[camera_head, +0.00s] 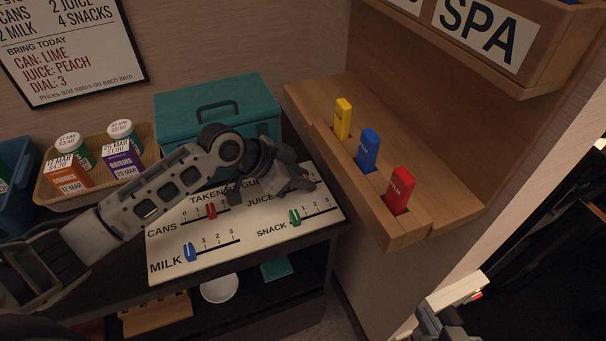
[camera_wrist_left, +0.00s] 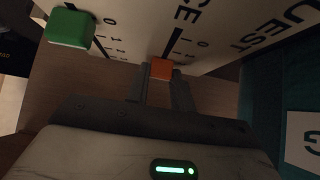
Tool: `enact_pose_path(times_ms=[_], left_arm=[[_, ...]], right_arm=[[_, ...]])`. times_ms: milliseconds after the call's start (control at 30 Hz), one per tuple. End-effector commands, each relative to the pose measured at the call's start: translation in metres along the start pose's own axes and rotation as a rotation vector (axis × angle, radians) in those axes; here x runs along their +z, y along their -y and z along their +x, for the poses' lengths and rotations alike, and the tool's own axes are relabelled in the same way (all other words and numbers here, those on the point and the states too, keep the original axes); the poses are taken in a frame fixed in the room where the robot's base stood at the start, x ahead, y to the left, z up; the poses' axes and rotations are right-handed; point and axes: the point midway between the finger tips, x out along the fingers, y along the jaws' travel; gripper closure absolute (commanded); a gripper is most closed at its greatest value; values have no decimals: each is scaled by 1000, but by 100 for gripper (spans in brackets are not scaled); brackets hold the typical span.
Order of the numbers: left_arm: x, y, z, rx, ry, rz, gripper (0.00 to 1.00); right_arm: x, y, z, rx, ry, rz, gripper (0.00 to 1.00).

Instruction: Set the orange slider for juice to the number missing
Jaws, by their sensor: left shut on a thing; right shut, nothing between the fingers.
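A white slider board (camera_head: 224,257) lies on the dark counter, with scales for cans, milk, juice and snack. My left gripper (camera_head: 298,182) is over its juice scale and mostly hides that scale in the head view. In the left wrist view the gripper is shut on the orange slider (camera_wrist_left: 161,69), which sits between its fingertips on the scale line; I cannot read its exact number. A poster (camera_head: 75,45) at top left, partly cut off, reads "2 JUICE". My right gripper (camera_head: 452,308) is shut and empty at the lower right, away from the board.
A green slider (camera_head: 295,217), red slider (camera_head: 211,211) and blue slider (camera_head: 190,252) are on the other scales. A tray (camera_head: 53,195) with several tubs and boxes and a teal box (camera_head: 180,107) stand behind. A wooden shelf (camera_head: 455,190) with yellow, blue and red tags rises right.

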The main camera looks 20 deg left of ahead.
Motion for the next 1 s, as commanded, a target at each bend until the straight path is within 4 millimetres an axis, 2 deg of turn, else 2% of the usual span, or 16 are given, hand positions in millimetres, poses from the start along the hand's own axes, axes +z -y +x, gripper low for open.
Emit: enact_pose_path(times_ms=[100, 133, 200, 567, 767, 1000], left_arm=[[-1, 0, 0, -1, -2, -1, 100], [-1, 0, 0, -1, -2, -1, 68], [-1, 0, 0, 0, -2, 0, 55], [-1, 0, -5, 1, -1, 1, 55], [-1, 1, -39, -2, 0, 3, 55], [0, 1, -98, -3, 3, 4, 55]], right_arm=[[-2, 0, 1, 0, -4, -1, 100], [-2, 0, 1, 0, -4, -1, 100], [-2, 0, 1, -1, -4, -1, 100], [-3, 0, -1, -1, -4, -1, 100], [-4, 1, -2, -1, 0, -3, 100], [-2, 0, -3, 1, 7, -6, 100]])
